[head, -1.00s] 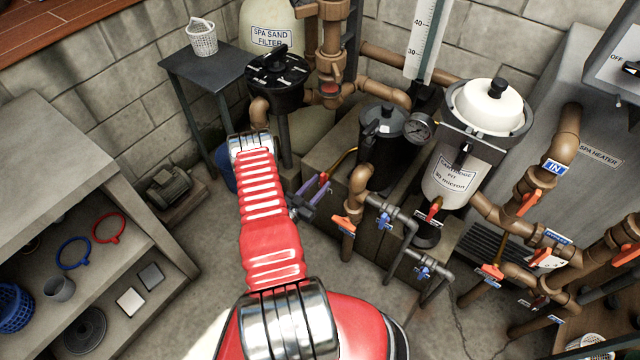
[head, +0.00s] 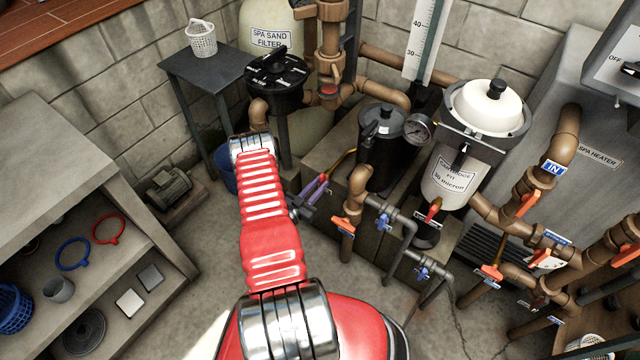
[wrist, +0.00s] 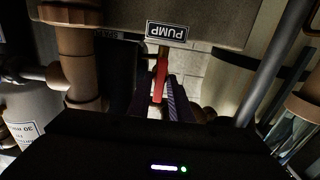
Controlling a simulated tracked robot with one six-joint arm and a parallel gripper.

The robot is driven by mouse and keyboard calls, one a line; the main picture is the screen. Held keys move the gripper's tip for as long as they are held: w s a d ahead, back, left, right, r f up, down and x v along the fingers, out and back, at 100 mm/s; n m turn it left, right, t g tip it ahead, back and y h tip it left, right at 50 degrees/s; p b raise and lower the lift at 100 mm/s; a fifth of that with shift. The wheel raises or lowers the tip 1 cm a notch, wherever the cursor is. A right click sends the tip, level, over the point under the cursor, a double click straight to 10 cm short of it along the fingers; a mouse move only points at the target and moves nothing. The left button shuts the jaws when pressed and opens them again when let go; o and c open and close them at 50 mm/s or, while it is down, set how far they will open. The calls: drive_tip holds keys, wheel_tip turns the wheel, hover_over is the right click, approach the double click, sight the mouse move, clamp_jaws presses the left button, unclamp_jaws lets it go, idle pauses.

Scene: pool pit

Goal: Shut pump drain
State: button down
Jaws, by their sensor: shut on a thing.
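The pump drain's red lever (wrist: 161,76) shows in the wrist view beside a black PUMP label (wrist: 166,32) that reads upside down. My gripper (wrist: 160,105) has its purple fingers on either side of the lever and is shut on it. In the head view, my gripper (head: 315,188) is low beside the concrete plinth, just left of the black pump strainer pot (head: 381,145). A brass-coloured pipe (head: 344,157) runs down toward the fingers. The valve body is mostly hidden, and the lever is too small in the head view to judge its angle.
Brown pipes with an orange-handled valve (head: 344,225) and grey pipes with blue-handled valves (head: 384,221) stand close to the right of my gripper. A blue bucket (head: 226,168) stands behind my arm. Open floor lies between the plinth and the shelf (head: 70,150).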

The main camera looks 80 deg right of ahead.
drive_tip(key=m, duration=0.4)
drive_tip(key=shift+d+m, duration=0.1)
drive_tip(key=shift+m, duration=0.2)
drive_tip(key=m, duration=1.4)
drive_tip(key=shift+s, duration=0.1)
idle(0.4)
drive_tip(key=c, duration=1.7)
unclamp_jaws()
